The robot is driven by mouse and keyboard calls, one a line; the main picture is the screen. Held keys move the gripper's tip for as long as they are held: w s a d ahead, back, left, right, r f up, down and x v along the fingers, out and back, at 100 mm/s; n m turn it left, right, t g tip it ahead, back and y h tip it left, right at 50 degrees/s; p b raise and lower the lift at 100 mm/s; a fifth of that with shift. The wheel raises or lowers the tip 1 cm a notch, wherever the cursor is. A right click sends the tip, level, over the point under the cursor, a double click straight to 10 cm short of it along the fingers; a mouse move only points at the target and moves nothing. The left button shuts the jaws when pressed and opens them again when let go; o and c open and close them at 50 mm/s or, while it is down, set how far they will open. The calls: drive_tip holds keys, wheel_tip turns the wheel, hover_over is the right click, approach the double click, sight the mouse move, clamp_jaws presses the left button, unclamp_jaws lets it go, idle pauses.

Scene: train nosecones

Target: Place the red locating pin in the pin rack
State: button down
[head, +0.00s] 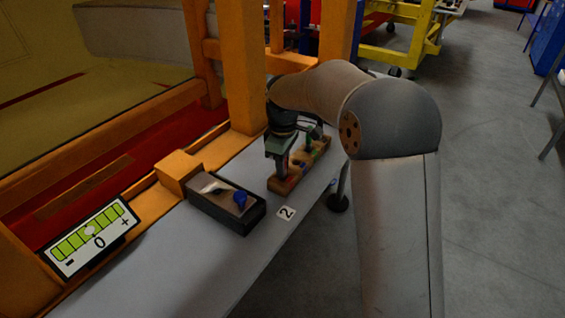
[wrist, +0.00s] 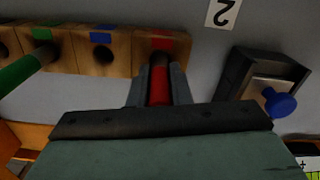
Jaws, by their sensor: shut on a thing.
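The red pin (wrist: 160,85) is between the fingers of my gripper (wrist: 159,88) in the wrist view. My gripper is shut on it. The pin's far end lines up with the red-marked end of the wooden pin rack (wrist: 120,60). I cannot tell how deep the pin sits in the hole there. In the head view my gripper (head: 281,168) points down at the near end of the rack (head: 290,184). A green pin (wrist: 20,72) stands at the green-marked hole. The blue-marked hole between them looks empty.
A dark box (head: 223,213) with a metal top and a blue knob (head: 240,199) stands near the rack. A "2" label (head: 286,213) lies on the grey table (head: 190,270). An orange frame post (head: 244,70) rises behind. A gauge sign (head: 92,240) is at the left.

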drive_tip(key=shift+f, duration=0.15)
drive_tip(key=c, duration=1.3)
unclamp_jaws()
drive_tip(key=shift+c, duration=0.2)
wheel_tip(320, 180, up, 12)
drive_tip(key=shift+r, duration=0.25)
drive_tip(key=s+d+f+m, duration=0.4)
drive_tip(key=s+d, duration=0.1)
drive_tip(key=s, duration=0.5)
drive_tip(key=s+d+f+m, duration=0.4)
drive_tip(key=s+d+m, duration=0.1)
drive_tip(key=s, duration=0.6)
drive_tip(key=s+d+f+m, duration=0.3)
drive_tip(key=s+d+m, duration=0.1)
drive_tip(key=s, duration=0.6)
drive_tip(key=shift+s+d+f+m, duration=0.15)
drive_tip(key=shift+d+f+m, duration=0.2)
drive_tip(key=shift+d, duration=0.5)
